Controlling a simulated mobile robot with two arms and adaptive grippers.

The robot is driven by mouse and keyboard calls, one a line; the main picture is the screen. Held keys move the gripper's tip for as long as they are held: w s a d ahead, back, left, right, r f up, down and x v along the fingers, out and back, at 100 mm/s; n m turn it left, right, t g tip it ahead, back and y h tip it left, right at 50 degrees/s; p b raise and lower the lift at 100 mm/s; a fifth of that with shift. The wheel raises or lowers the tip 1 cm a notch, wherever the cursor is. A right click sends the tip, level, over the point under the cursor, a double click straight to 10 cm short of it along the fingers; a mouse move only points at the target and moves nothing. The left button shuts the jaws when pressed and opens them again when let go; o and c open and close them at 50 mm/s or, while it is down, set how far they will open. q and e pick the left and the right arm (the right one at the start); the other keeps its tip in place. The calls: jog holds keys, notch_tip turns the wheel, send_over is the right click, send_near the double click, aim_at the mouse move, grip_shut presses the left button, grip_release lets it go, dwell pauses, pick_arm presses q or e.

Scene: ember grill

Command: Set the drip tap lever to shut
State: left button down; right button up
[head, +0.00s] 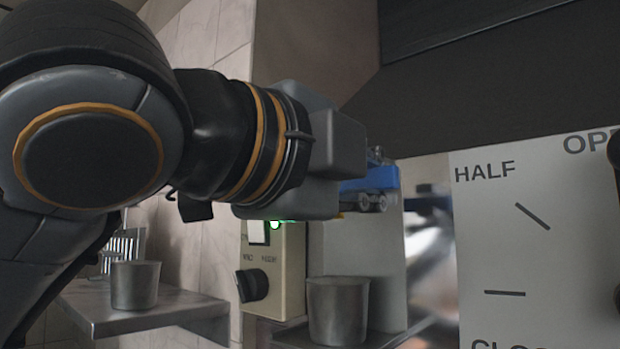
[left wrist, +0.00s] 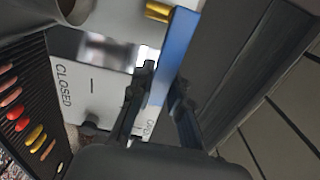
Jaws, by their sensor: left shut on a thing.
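A blue lever (head: 382,178), which looks like the drip tap lever, sits in front of a pale upright panel (head: 383,250) in the head view. My left gripper (head: 366,202) comes in from the left and is at the lever. In the left wrist view the lever is a long flat blue bar (left wrist: 176,52). Its near end is between the fingers of my left gripper (left wrist: 160,103), which is shut on it. The gripper's body hides part of the lever in the head view. A brass-coloured part (left wrist: 157,11) shows beside the bar. My right gripper is out of view.
A metal cup (head: 338,312) stands below the lever; another cup (head: 135,285) stands on a left shelf (head: 165,312). A control box (head: 275,275) has a black knob and green light. A white board (head: 530,250) marked HALF is at right.

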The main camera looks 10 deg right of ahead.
pick_arm(q)
jog(key=shift+s+d+f, duration=0.1)
jog(key=shift+f, duration=0.05)
jog(key=c, duration=1.4)
grip_release()
jog(key=shift+o, duration=0.9)
jog(key=shift+s, duration=0.1)
jog(key=v, duration=1.2)
